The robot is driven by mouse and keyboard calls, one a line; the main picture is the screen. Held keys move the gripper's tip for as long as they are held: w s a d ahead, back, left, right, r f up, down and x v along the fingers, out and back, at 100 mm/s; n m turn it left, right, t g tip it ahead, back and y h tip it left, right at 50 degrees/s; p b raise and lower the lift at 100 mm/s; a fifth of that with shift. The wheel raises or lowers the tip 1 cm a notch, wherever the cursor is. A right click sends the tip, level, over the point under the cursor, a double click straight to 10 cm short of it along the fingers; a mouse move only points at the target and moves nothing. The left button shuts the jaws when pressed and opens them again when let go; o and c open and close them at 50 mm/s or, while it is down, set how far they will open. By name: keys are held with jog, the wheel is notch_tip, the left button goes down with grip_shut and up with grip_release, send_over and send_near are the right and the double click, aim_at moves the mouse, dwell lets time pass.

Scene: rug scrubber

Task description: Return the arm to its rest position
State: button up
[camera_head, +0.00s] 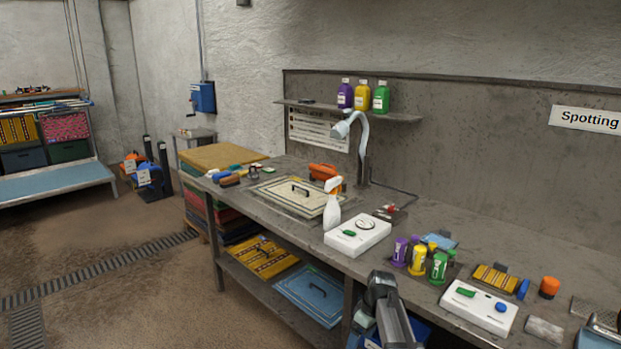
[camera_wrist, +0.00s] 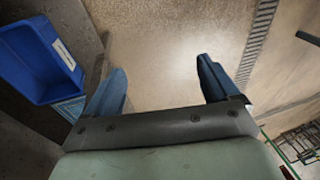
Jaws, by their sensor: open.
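My gripper (camera_wrist: 160,82) shows in the wrist view with its two blue fingers spread wide apart. Nothing is between them, and bare floor shows beyond. Part of my arm shows at the bottom of the head view, in front of the workbench's front edge and lower than its top. My gripper's fingers cannot be made out clearly in the head view.
A blue bin (camera_wrist: 40,58) lies left of my fingers in the wrist view. The long workbench (camera_head: 300,232) holds a white spray bottle (camera_head: 332,208), a white box (camera_head: 358,236) and several small bottles. The floor (camera_head: 130,310) at left is open, crossed by a drain grate (camera_head: 100,268).

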jog(key=s+f+m+g, duration=0.1)
jog(key=s+f+m, duration=0.2)
jog(key=s+f, duration=0.85)
jog(key=s+f+m+g+h, duration=0.1)
jog(key=s+f+m, duration=0.1)
jog(key=s+f, duration=0.5)
jog(key=s+d+f+m+g, duration=0.1)
jog(key=s+f, duration=0.6)
jog(key=s, duration=0.8)
jog(key=s+d+f+m+g+h, duration=0.1)
jog(key=s+f, duration=0.5)
jog(key=s, duration=0.6)
jog(key=shift+f+m+g+h, duration=0.3)
jog(key=shift+f+m+g, duration=0.1)
jog(key=shift+m+g, duration=0.6)
